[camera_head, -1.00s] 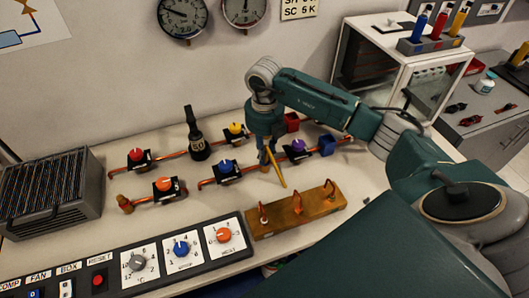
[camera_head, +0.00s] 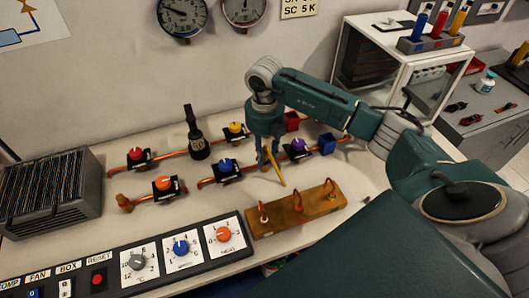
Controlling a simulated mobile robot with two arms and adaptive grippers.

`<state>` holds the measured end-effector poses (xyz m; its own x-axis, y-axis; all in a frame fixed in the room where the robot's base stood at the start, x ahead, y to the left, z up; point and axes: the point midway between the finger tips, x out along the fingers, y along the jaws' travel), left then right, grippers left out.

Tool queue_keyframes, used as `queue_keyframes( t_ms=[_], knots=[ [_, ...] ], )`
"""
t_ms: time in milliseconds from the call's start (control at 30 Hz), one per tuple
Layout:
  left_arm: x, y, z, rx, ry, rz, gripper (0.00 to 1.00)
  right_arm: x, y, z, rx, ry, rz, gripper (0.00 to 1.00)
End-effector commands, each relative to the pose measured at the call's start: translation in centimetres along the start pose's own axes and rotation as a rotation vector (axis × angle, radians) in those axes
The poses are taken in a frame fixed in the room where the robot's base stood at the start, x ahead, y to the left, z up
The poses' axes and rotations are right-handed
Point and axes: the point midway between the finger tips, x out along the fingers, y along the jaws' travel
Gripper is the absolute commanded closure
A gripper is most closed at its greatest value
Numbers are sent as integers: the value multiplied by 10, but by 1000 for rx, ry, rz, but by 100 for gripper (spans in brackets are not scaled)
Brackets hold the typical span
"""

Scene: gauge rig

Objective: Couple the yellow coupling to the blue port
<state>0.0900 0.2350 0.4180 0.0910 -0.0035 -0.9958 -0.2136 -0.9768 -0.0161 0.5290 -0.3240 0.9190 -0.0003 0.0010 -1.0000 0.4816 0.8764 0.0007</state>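My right gripper (camera_head: 268,160) points down over the bench between the valve rows and the wooden block. A thin yellow piece (camera_head: 276,171), possibly the yellow coupling, slants down right at its fingertips. Whether the fingers close on it or it lies behind them, I cannot tell. The blue port (camera_head: 327,144) is a blue box-like fitting at the right end of the nearer copper pipe, right of the gripper and apart from it. My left gripper is not in view.
A red fitting (camera_head: 292,121) ends the farther pipe. Several coloured valve knobs, such as a purple one (camera_head: 298,145), stand along the pipes. A wooden block (camera_head: 282,221) with copper hooks is in front. A control panel (camera_head: 207,264) lies at front left.

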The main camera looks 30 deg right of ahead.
Motion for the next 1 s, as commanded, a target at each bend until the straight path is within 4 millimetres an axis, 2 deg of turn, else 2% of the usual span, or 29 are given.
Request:
queue_keyframes(
  t_ms=[33,100,467,567,800,1000],
  knots=[
    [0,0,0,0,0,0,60,0,0,0,0,0,0,60],
    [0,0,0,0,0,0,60,0,0,0,0,0,0,48],
    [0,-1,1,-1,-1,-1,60,-4,0,0,0,-1,0,48],
    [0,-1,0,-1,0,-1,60,-17,0,1,1,-3,1,48],
    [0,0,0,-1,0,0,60,-68,0,1,0,-5,2,48],
    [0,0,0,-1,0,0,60,-103,1,1,0,-2,2,48]
  ],
)
